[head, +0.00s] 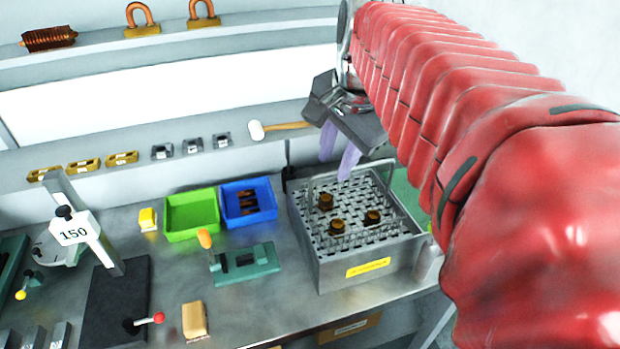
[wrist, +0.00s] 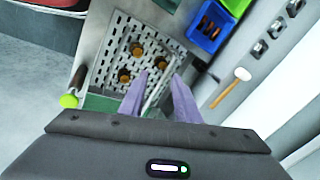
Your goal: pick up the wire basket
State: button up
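The wire basket (head: 345,240) sits inside a square metal tank (head: 330,272) at the right of the bench; its mesh front rim shows in the head view. Its thin bar handle (head: 330,176) stands up across the top. Three brass-brown parts (head: 372,216) rest in it on a slotted floor, also visible in the wrist view (wrist: 137,48). My gripper (head: 338,158) is above the back of the tank, its purple fingers pointing down, apart and empty. In the wrist view the handle bar (wrist: 160,88) runs between the fingers (wrist: 160,78); how far below the tips it lies is unclear.
A green bin (head: 192,232) and a blue bin (head: 248,221) with brown parts stand left of the tank. A mallet (head: 278,128) lies on the shelf behind. A green fixture (head: 244,263) is in front of the bins. A bottle (head: 427,262) stands at the tank's right.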

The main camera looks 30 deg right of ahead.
jog(key=d+m, duration=0.1)
jog(key=d+r+m, duration=0.1)
jog(key=d+m, duration=0.1)
jog(key=d+r+m, duration=0.1)
jog(key=d, duration=0.1)
jog(key=shift+s+r+m, duration=0.2)
jog(key=shift+r+m, duration=0.05)
jog(key=shift+m, duration=0.05)
jog(key=x, duration=0.8)
jog(key=shift+f, duration=0.35)
jog(key=shift+d, duration=0.1)
